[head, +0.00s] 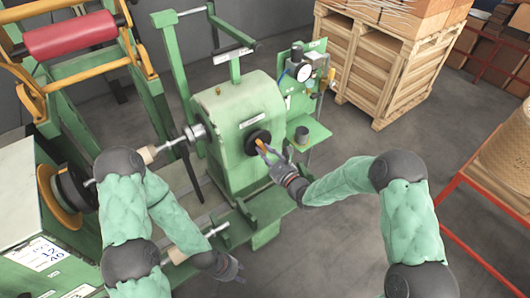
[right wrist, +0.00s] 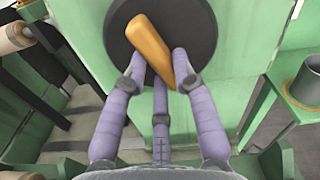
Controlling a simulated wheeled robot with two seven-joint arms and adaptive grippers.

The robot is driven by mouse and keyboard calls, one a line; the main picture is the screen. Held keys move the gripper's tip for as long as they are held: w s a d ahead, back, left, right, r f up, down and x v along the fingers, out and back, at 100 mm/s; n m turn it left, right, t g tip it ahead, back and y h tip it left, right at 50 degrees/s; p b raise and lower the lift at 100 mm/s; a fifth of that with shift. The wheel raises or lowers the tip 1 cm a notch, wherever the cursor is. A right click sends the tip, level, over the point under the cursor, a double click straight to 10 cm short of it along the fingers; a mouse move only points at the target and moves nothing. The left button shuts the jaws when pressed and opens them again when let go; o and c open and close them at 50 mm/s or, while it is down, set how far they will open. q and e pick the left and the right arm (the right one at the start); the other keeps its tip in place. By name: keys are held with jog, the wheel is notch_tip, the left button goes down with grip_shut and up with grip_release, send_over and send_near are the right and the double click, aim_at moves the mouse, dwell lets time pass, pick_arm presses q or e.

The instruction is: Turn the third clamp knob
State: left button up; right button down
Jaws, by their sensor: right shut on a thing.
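A clamp knob, a black round disc (head: 251,143) with an orange bar handle (head: 260,146), sits on the front of the green machine housing (head: 236,110). In the right wrist view the black disc (right wrist: 197,25) fills the top middle, and the orange handle (right wrist: 150,48) slants down to the right. My right gripper (head: 268,155) is at the knob. Its purple fingers (right wrist: 153,70) close around the lower part of the handle. My left gripper (head: 237,270) hangs low, below the housing and away from the knob. Its fingers are too small to read.
A green side bracket (head: 308,130) with a gauge (head: 303,72) and a dark cup (head: 301,135) stands right of the housing. A shaft (head: 175,143) runs left to a spool (head: 62,195). A wooden crate (head: 387,65) is behind. Open floor lies right of the machine.

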jog(key=shift+f, duration=0.15)
dwell(0.3)
jog(key=c, duration=1)
grip_release()
jog(key=v, duration=1.2)
